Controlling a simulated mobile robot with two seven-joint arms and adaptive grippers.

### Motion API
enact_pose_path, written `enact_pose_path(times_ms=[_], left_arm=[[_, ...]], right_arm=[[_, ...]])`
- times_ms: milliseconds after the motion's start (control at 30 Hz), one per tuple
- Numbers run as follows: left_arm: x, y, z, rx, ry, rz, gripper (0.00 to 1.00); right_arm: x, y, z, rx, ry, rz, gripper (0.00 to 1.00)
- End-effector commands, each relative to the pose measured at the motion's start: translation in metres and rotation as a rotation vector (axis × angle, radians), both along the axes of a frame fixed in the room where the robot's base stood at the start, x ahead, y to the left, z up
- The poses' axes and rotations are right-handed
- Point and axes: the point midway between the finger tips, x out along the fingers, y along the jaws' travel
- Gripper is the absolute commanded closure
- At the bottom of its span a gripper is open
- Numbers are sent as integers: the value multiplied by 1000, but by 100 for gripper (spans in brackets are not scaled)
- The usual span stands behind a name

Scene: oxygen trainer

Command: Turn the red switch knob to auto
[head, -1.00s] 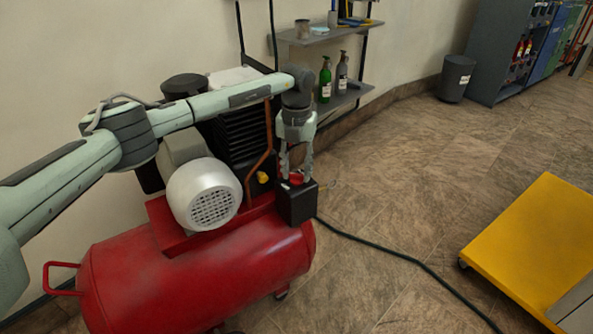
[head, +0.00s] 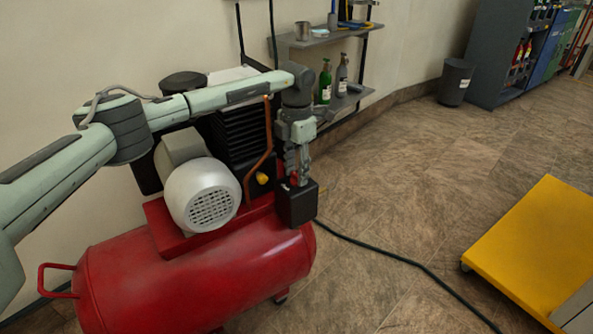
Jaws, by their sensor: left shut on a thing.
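The red switch knob (head: 294,178) sits on top of a black switch box (head: 297,206) at the right end of the red compressor tank (head: 200,270). My left gripper (head: 298,177) points down from above and is shut on the knob, its fingers covering most of it. The knob's pointer and any auto marking are too small or hidden to read. My right gripper is not in the picture.
The silver motor (head: 203,194) and a copper pipe (head: 262,160) stand left of the box. A black cable (head: 400,256) runs across the floor. A yellow platform (head: 535,245) is at right. Wall shelves (head: 325,38) hold bottles behind.

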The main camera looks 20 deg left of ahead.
Motion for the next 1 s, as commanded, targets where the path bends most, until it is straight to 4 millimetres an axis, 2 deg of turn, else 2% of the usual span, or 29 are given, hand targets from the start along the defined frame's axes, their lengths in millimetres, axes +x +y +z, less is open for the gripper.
enact_pose_path(times_ms=[567,600,700,767,1000], left_arm=[[0,0,1,0,-2,-37,95],[0,0,1,0,-2,-37,65],[0,0,1,0,-1,-37,52],[0,0,1,0,-1,-36,45],[0,0,0,0,0,-35,45]], right_arm=[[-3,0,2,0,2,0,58],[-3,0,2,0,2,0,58],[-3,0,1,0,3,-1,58],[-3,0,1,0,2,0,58],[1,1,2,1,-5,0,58]])
